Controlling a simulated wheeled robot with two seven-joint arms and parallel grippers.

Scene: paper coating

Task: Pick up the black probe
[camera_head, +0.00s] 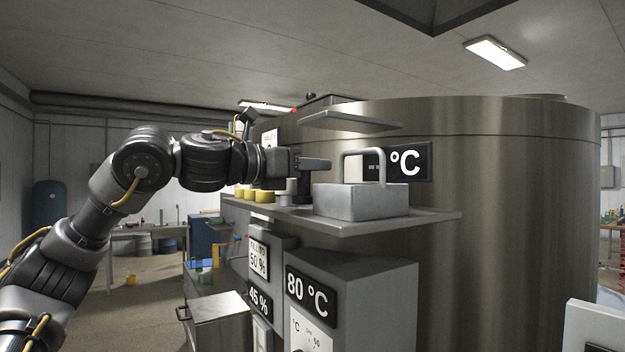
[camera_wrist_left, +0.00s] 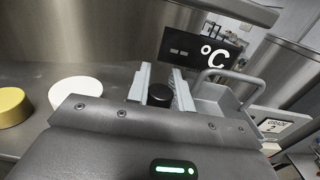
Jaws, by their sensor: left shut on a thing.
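The black probe (camera_wrist_left: 160,94) shows in the left wrist view as a short dark round top between the two fingers of my left gripper (camera_wrist_left: 161,86). The fingers are shut on it. In the head view my left gripper (camera_head: 312,164) reaches in from the left above the grey shelf (camera_head: 425,217), just left of a metal box with a handle (camera_head: 361,202). A dark upright shape (camera_head: 304,188) shows beneath the fingers there; most of the probe is hidden by the gripper. I cannot tell whether it touches the shelf. My right gripper is not in view.
Yellow round pieces (camera_head: 250,195) and a white round piece (camera_wrist_left: 75,91) stand on the shelf beside the gripper. A large steel tank (camera_head: 520,220) rises behind, with a °C display (camera_head: 405,162). A metal ledge (camera_head: 350,122) juts out above. Grey cabinets (camera_head: 375,290) stand below the shelf.

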